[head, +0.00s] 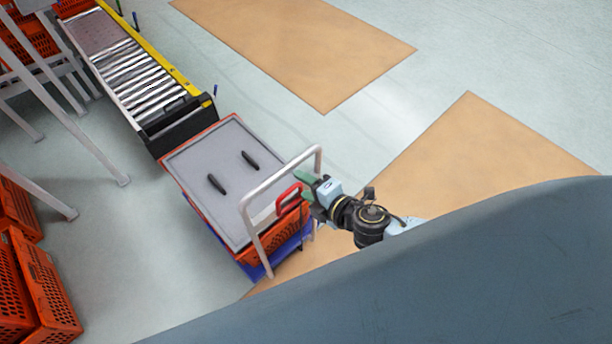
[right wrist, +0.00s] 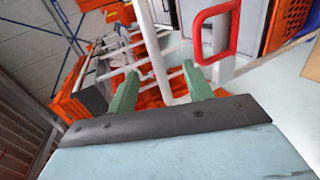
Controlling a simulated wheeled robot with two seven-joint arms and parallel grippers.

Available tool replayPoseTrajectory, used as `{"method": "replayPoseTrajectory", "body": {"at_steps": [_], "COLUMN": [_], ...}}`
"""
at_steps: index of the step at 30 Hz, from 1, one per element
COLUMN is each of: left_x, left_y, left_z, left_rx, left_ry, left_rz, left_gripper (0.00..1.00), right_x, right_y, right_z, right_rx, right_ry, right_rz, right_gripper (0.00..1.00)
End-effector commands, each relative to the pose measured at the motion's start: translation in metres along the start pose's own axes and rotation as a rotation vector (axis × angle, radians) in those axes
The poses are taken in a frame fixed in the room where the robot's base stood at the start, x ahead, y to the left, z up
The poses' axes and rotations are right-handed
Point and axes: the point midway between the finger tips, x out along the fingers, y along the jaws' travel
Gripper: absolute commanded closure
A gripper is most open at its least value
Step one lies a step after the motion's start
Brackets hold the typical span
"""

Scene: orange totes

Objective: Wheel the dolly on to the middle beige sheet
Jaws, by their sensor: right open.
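The dolly has a blue base (head: 281,258) and a pale tubular push handle (head: 270,189) with a red grip (head: 287,197). It carries an orange tote with a grey lid (head: 205,175). My right gripper (head: 305,178) is at the handle, beside the red grip. In the right wrist view its green fingers (right wrist: 161,88) are apart, and a pale post (right wrist: 154,45) shows between them; I cannot tell whether they touch it. One beige sheet (head: 300,45) lies at the top; another (head: 480,150) lies at the right, partly hidden by my body. My left gripper is out of view.
A roller conveyor (head: 145,80) with a yellow side rail stands just beyond the dolly, close to the tote. Orange crates (head: 40,285) and white rack legs (head: 85,135) are at the left. Pale floor between the two sheets is clear.

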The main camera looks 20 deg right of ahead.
Motion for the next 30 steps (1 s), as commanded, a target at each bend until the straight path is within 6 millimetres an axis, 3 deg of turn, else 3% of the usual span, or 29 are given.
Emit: {"method": "replayPoseTrajectory", "body": {"at_steps": [5, 21, 30], "left_x": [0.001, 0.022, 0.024], "left_y": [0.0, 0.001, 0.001], "left_z": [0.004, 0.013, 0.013], "left_rx": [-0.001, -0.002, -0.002], "left_ry": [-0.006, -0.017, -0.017], "left_rz": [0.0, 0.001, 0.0], "left_gripper": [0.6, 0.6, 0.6], "right_x": [0.005, 0.07, 0.078], "right_y": [0.009, 0.008, 0.009], "right_z": [-0.004, -0.004, -0.004], "right_rx": [-0.023, -0.019, -0.019], "right_ry": [0.011, 0.009, 0.009], "right_rz": [0.019, 0.016, 0.016], "right_gripper": [0.49, 0.49, 0.49]}}
